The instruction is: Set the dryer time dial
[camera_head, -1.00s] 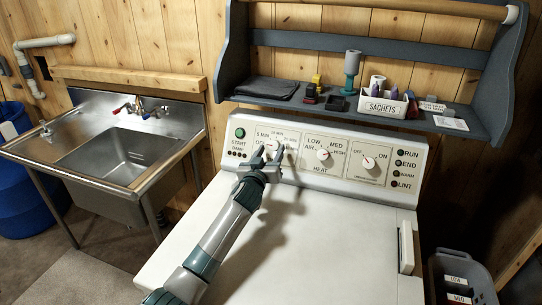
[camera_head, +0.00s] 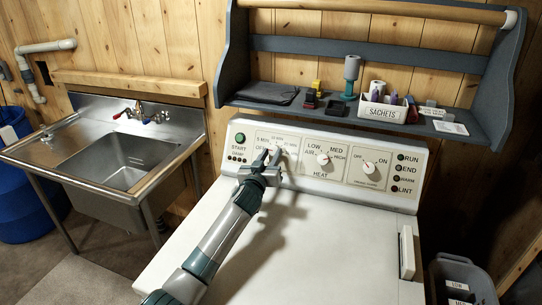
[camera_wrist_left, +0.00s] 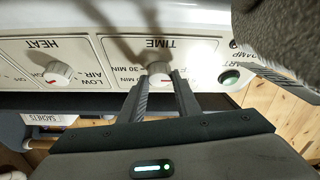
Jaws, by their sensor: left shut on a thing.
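The dryer (camera_head: 290,245) has a white top and a tilted control panel at its back. The time dial (camera_wrist_left: 158,72) is a round white knob with a red mark, under the label TIME in the upside-down left wrist view. In the head view my left gripper (camera_head: 269,158) reaches up to the panel and covers most of the dial. My left gripper also shows in the wrist view (camera_wrist_left: 160,84), its two fingers on either side of the dial, shut on it. My right gripper is in neither view.
The heat knob (camera_head: 323,158) and an on/off knob (camera_head: 368,167) sit right of the time dial. The green start button (camera_head: 240,137) is left of it. A grey shelf (camera_head: 325,118) with sachets and small items overhangs the panel. A steel sink (camera_head: 125,160) stands left.

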